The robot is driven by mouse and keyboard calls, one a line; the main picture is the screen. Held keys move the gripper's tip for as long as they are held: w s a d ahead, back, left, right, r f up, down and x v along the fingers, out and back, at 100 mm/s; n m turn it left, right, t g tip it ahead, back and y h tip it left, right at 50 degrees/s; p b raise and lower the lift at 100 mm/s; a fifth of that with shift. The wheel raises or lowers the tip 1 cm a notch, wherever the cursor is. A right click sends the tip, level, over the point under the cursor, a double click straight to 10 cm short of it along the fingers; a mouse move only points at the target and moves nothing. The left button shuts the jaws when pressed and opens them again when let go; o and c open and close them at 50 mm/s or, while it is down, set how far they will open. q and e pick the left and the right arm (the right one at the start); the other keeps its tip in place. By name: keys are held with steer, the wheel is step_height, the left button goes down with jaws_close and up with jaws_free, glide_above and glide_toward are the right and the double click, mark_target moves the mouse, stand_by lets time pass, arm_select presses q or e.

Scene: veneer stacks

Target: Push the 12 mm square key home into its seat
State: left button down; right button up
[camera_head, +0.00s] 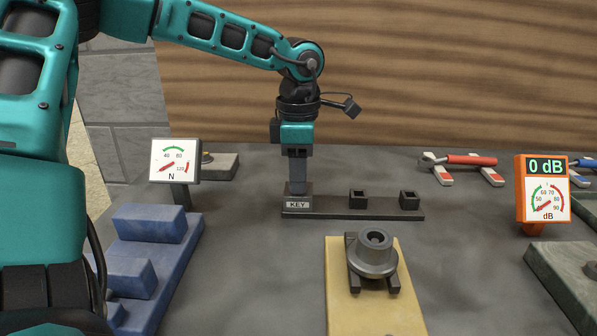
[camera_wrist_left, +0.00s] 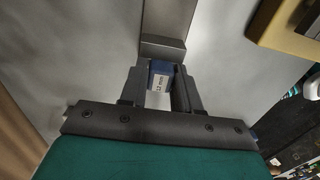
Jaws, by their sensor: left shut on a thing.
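My left gripper (camera_head: 298,178) points straight down over the left end of the dark rack (camera_head: 330,212), by the label reading KEY. In the left wrist view, its fingers (camera_wrist_left: 160,85) are shut on a small blue piece with a white label reading 12 mm, the square key (camera_wrist_left: 160,72). A grey block of the rack (camera_wrist_left: 163,48) lies just beyond the fingertips. In the head view the fingers hide the key, and I cannot tell how deep it sits in the rack. A dark round hub (camera_head: 374,254) rests on two dark bars on a yellow board (camera_head: 380,312). My right gripper is not in view.
Two square sockets, a middle one (camera_head: 358,198) and a right one (camera_head: 408,199), stand on the rack. A force gauge (camera_head: 175,161) and blue stepped block (camera_head: 150,235) are at left. An orange dB meter (camera_head: 543,190) and red-handled tool (camera_head: 470,160) are at right.

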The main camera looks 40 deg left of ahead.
arm_select(q)
steer(key=shift+f, duration=0.15)
steer(key=c, duration=0.7)
jaws_free()
steer(key=shift+c, duration=0.2)
step_height(320, 180, up, 13)
steer(key=p, duration=0.2)
